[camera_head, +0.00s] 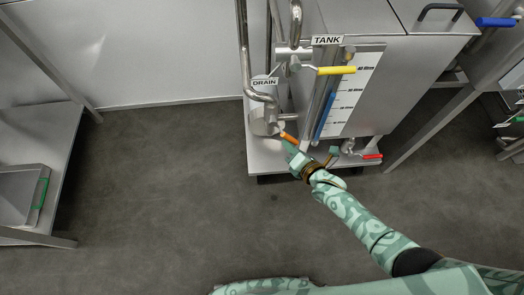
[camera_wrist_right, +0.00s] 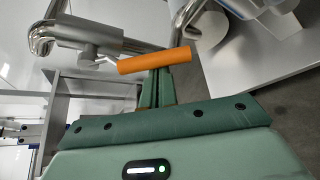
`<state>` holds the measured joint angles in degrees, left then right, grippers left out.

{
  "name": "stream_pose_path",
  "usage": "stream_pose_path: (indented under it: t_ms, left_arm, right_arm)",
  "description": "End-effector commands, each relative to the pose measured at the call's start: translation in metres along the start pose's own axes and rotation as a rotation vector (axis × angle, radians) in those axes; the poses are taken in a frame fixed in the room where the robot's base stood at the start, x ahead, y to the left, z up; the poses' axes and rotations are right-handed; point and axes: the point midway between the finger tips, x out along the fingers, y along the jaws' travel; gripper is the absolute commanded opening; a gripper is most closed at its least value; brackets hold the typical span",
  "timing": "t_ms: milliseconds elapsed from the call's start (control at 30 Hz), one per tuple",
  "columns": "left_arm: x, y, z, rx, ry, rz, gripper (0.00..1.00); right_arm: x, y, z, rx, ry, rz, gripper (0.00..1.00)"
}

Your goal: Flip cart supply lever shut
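An orange lever handle (camera_head: 289,137) sits low on the cart's pipework, below the DRAIN label. In the right wrist view the orange handle (camera_wrist_right: 155,61) lies across the fingertips, joined by a thin stem to a grey valve body (camera_wrist_right: 88,35). My right gripper (camera_head: 291,151) is close to this handle. In the wrist view its fingers (camera_wrist_right: 157,86) stand together, with the handle at their tips rather than between them. Whether they touch it is unclear. No label naming a supply lever is readable. My left gripper is not in view.
The steel tank (camera_head: 372,92) carries a yellow lever (camera_head: 336,70) beside the TANK label and a blue handle (camera_head: 325,115). A red lever (camera_head: 372,156) is low at right. A steel table (camera_head: 40,150) stands at left. The floor (camera_head: 165,190) between is clear.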

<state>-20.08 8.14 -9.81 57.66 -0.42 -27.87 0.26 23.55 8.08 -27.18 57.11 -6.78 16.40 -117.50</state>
Motion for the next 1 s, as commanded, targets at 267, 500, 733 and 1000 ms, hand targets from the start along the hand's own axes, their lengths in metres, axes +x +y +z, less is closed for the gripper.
stream_pose_path:
  t_ms: [267, 500, 733, 1000]
  left_arm:
    - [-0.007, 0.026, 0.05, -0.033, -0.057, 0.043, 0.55]
    - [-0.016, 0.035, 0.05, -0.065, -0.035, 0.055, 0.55]
    - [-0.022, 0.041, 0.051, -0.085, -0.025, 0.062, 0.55]
    - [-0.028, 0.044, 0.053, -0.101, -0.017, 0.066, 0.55]
  right_arm:
    - [-0.011, -0.001, 0.019, -0.174, -0.002, -0.104, 0.0]
    - [-0.021, 0.003, 0.036, -0.369, -0.001, -0.218, 0.0]
    - [-0.029, 0.01, 0.05, -0.547, 0.0, -0.321, 0.0]
    - [-0.035, 0.018, 0.061, -0.704, 0.001, -0.415, 0.0]
